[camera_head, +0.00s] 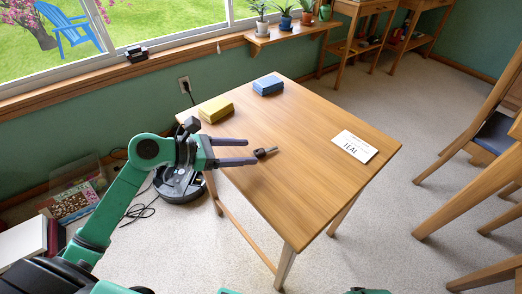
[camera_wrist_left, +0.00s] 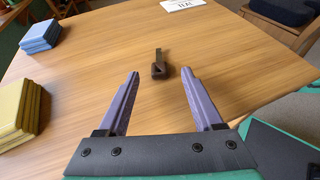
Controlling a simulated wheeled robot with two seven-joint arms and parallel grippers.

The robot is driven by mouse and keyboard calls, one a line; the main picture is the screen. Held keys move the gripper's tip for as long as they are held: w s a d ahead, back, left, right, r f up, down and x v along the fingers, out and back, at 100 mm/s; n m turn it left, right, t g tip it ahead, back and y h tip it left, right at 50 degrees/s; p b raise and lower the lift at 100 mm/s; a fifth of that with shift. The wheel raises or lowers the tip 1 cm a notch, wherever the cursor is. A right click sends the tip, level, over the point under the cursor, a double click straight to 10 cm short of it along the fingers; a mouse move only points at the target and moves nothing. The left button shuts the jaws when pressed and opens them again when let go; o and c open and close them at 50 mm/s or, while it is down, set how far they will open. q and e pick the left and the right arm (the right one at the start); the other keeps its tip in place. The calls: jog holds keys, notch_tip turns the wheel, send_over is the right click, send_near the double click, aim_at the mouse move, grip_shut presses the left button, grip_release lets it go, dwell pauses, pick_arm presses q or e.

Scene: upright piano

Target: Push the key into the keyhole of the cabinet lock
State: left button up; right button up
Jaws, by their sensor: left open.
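A small dark brown piece that looks like the key (camera_head: 265,152) lies on the wooden table (camera_head: 310,200). The left wrist view shows it too (camera_wrist_left: 159,68), with a blocky near end and a narrower part pointing away. My left gripper (camera_head: 251,151) is open, its two purple fingers spread and empty. In the left wrist view the piece sits centred between and slightly beyond the fingertips (camera_wrist_left: 161,74); I cannot tell whether they touch the table. No cabinet lock or keyhole can be made out. My right gripper is not in view.
A yellow stack (camera_head: 216,109) and a blue stack (camera_head: 268,85) stand along the table's far left side. A white lettered card (camera_head: 354,146) lies at the right. Chairs (camera_head: 490,150) stand to the right, and a round dark device (camera_head: 181,182) is on the floor.

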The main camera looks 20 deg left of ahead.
aim_at(260, 151)
pick_arm(q)
jog(key=x, duration=0.3)
jog(key=shift+w+d+f, duration=0.1)
jog(key=shift+w, duration=0.05)
grip_shut()
